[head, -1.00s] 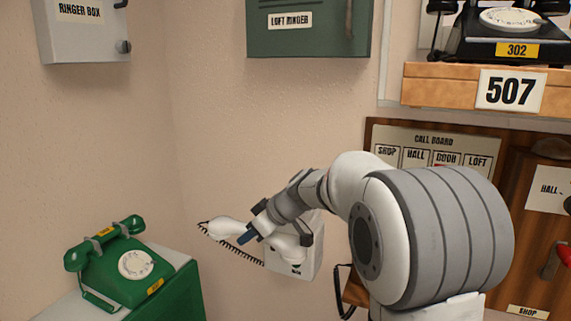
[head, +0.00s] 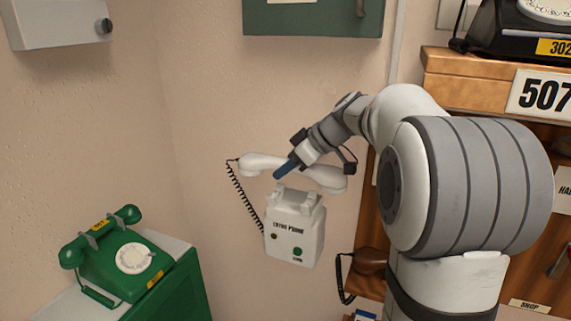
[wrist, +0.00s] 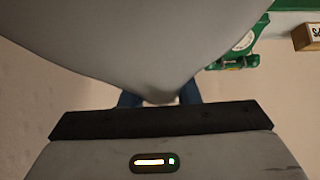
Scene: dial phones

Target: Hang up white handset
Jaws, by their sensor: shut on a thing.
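The white handset (head: 256,163) is in my gripper (head: 287,171), which is shut on its middle. It lies nearly level, tilted slightly down to the right, above the white wall phone (head: 294,235). A small gap shows between the handset and the phone's empty cradle prongs (head: 298,195). A black coiled cord (head: 241,198) runs from the handset's left end down to the phone. In the wrist view the handset (wrist: 150,40) fills the upper middle, with blue fingertips (wrist: 159,95) partly hidden behind it.
A green dial phone (head: 125,258) sits on a green cabinet (head: 180,290) at lower left. A grey box (head: 55,22) and a green box (head: 315,18) hang above. A wooden shelf with a black phone (head: 515,35) stands at upper right. The wall left of the handset is clear.

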